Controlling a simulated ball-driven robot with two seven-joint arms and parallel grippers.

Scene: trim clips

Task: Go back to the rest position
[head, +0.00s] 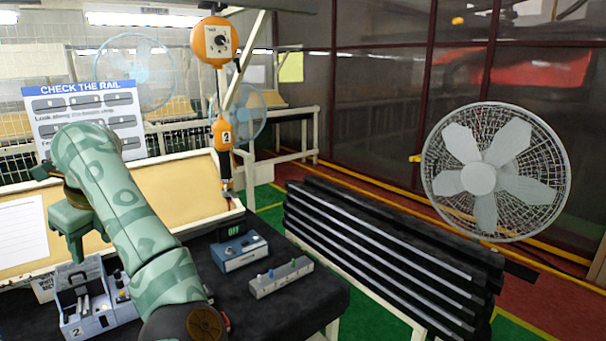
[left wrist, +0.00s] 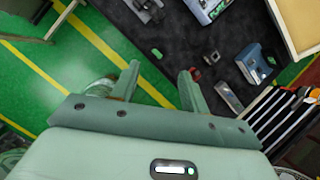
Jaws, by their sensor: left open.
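My left arm (head: 125,210) comes in from the lower left of the head view and is raised over the left part of the black table. My left gripper (head: 76,248) hangs above the table's left end. In the left wrist view, the left gripper (left wrist: 160,82) has its two fingers wide apart with nothing between them. Below it are green floor and the edge of the black table (left wrist: 165,45). My right gripper shows in neither view.
A grey fixture marked 2 (head: 95,318), a blue box (head: 240,250) and a grey block with coloured pegs (head: 281,277) stand on the table. An orange driver (head: 223,135) hangs above. Black rails (head: 385,255) are stacked at right, near a fan (head: 478,180).

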